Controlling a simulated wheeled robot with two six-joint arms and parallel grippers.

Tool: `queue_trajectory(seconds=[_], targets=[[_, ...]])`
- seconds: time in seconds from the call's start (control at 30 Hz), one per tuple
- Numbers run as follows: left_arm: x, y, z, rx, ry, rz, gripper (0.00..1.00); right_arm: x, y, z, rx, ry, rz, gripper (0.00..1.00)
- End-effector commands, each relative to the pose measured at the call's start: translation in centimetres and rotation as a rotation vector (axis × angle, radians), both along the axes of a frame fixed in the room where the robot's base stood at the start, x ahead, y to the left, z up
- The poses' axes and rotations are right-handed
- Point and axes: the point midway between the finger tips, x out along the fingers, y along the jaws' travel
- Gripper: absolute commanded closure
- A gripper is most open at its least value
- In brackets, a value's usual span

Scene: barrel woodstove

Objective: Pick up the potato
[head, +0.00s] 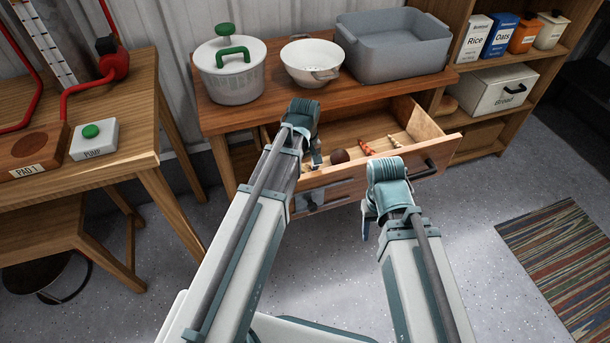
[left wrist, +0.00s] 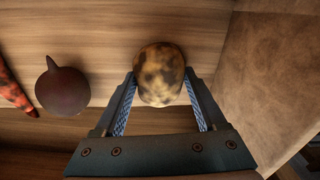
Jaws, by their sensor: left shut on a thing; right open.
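The potato (left wrist: 160,72), brown and yellow with dark blotches, lies between the two fingers of my left gripper in the left wrist view. My left gripper (head: 315,158) reaches down into the open drawer (head: 433,143) and is shut on the potato. The potato seems to be at the drawer floor; I cannot tell if it is lifted. In the head view my arm and gripper hide it. My right gripper (head: 369,222) is open and empty, in front of the drawer.
A dark round vegetable (left wrist: 62,90) lies beside the potato; it also shows in the head view (head: 340,156). Orange-red pieces (head: 367,147) lie farther right in the drawer.

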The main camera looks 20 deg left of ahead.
Motion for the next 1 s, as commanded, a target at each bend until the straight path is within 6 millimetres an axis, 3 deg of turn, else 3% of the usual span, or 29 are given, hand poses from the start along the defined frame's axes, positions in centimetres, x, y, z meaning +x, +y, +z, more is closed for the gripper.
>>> queue_trajectory(seconds=[0.27, 0.47, 1.0], targets=[[0.0, 0.0, 0.2, 0.000, 0.000, 0.000, 0.88, 0.0, 0.0, 0.2, 0.000, 0.000, 0.000, 0.45], [0.0, 0.0, 1.5, 0.000, 0.000, 0.000, 0.88, 0.0, 0.0, 1.5, 0.000, 0.000, 0.000, 0.45], [0.0, 0.0, 9.1, 0.000, 0.000, 0.000, 0.88, 0.0, 0.0, 9.1, 0.000, 0.000, 0.000, 0.45]])
